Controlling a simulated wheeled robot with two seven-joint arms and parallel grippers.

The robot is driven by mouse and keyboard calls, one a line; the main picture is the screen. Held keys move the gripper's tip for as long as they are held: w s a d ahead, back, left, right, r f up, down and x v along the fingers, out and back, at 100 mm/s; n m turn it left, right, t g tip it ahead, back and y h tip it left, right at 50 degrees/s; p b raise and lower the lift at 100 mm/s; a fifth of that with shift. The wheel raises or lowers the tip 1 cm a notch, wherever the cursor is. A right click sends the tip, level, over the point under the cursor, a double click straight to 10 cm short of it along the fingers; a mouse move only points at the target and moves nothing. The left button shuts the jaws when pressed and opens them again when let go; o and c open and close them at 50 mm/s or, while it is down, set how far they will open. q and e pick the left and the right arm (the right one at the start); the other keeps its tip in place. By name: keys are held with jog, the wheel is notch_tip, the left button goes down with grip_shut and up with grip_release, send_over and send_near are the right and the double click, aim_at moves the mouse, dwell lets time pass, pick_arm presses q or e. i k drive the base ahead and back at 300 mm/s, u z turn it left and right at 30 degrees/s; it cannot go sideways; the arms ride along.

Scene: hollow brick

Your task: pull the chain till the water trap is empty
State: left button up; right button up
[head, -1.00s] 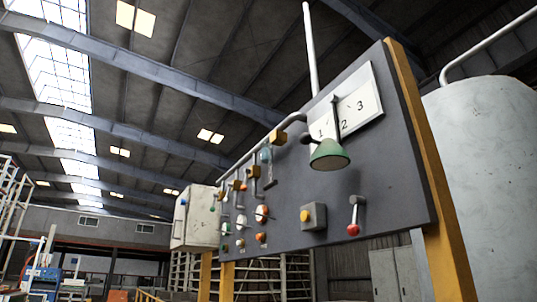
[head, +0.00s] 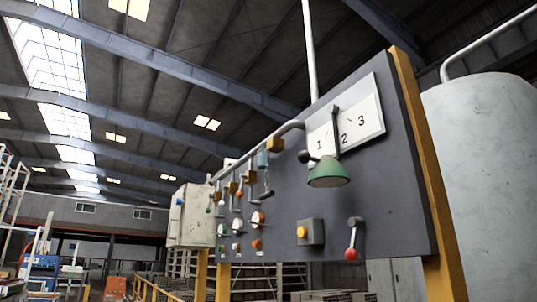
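A grey control panel (head: 395,203) on yellow posts fills the right half of the head view. A short chain with a dark handle (head: 266,194) hangs below a small teal-grey cylinder (head: 263,160), which may be the water trap, under the pipe (head: 285,128). Whether water is in it is too small to tell. Neither of my grippers is in view.
A large pale tank (head: 485,180) stands at the right. A yellow railing (head: 150,290) is at lower left.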

aim_at(270, 194)
jog(key=u, duration=1.2)
jog(key=i, duration=1)
jog(key=z, duration=2.35)
